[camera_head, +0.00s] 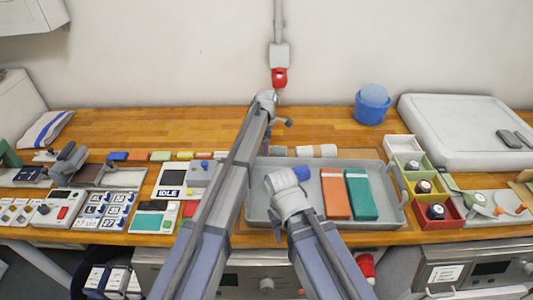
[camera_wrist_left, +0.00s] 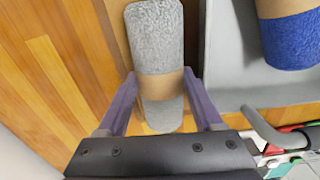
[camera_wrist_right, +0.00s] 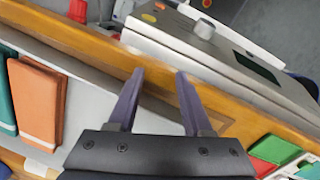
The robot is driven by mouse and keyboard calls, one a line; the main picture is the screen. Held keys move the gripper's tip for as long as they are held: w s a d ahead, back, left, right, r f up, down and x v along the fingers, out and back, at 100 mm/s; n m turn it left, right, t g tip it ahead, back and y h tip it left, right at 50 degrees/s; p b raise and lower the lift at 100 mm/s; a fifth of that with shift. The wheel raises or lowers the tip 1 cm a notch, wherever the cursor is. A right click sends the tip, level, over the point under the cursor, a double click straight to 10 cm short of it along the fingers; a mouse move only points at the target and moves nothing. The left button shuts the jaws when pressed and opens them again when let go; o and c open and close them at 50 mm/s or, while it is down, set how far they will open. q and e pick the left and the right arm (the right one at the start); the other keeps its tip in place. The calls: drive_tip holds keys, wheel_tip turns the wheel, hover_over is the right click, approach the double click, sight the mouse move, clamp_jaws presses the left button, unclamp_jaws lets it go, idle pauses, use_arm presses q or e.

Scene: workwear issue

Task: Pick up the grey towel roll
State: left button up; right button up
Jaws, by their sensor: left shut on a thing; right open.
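The grey towel roll (camera_wrist_left: 156,28) has a tan paper band and lies beside the tray, along its back side. In the head view it shows behind the tray (camera_head: 318,151). My left gripper (camera_wrist_left: 160,86) is shut across the roll at its band, one finger on each side. I cannot tell whether the roll touches the counter. In the head view my left arm hides part of this spot. My right gripper (camera_wrist_right: 160,74) is open and empty above the counter's front edge.
A grey tray (camera_head: 388,222) holds an orange pack (camera_head: 335,193), a teal pack (camera_head: 360,193) and a blue roll (camera_wrist_left: 293,42). Coloured bins (camera_head: 405,146) stand to its right, devices (camera_head: 185,178) to its left. The back counter (camera_head: 200,125) is mostly clear.

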use_arm(q)
drive_tip(key=c, duration=0.6)
drive_tip(key=shift+r, duration=0.1)
use_arm(e)
drive_tip(key=shift+r, duration=0.1)
use_arm(q)
wheel_tip(320, 180, up, 10)
drive_tip(key=p, duration=1)
use_arm(e)
wheel_tip(320, 180, up, 10)
